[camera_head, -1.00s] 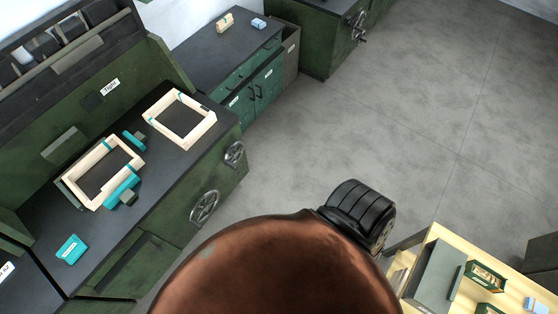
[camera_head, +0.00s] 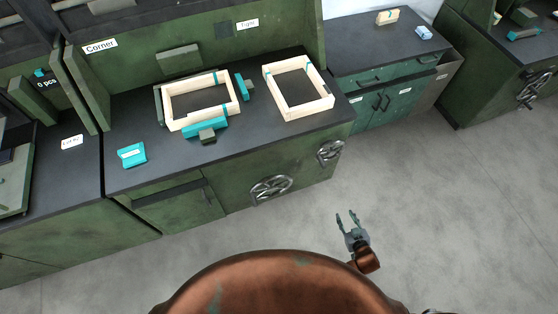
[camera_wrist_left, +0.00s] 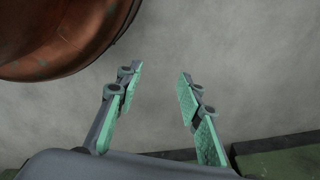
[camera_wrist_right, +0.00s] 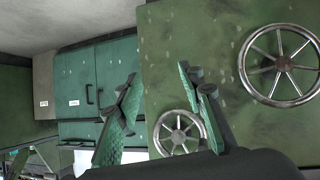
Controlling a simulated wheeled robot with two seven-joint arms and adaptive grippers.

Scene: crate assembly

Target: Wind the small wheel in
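The small wheel (camera_head: 330,151) is a metal handwheel on the green bench front, right of and a little above the large wheel (camera_head: 271,188). In the right wrist view the small wheel (camera_wrist_right: 180,133) shows between and beyond my fingers, and the large wheel (camera_wrist_right: 281,65) is at the right. My right gripper (camera_head: 347,214) is open and empty, out over the floor in front of the bench and apart from both wheels. It also shows in the right wrist view (camera_wrist_right: 158,85). My left gripper (camera_wrist_left: 158,85) is open and empty with bare grey floor beyond it; the head view does not show it.
On the bench lie two pale wooden frames (camera_head: 270,85) (camera_head: 171,112), teal clamp pieces (camera_head: 206,129) and a teal box (camera_head: 131,154). A teal drawer cabinet (camera_head: 392,103) stands right of the bench. The floor (camera_head: 440,200) before the bench is clear.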

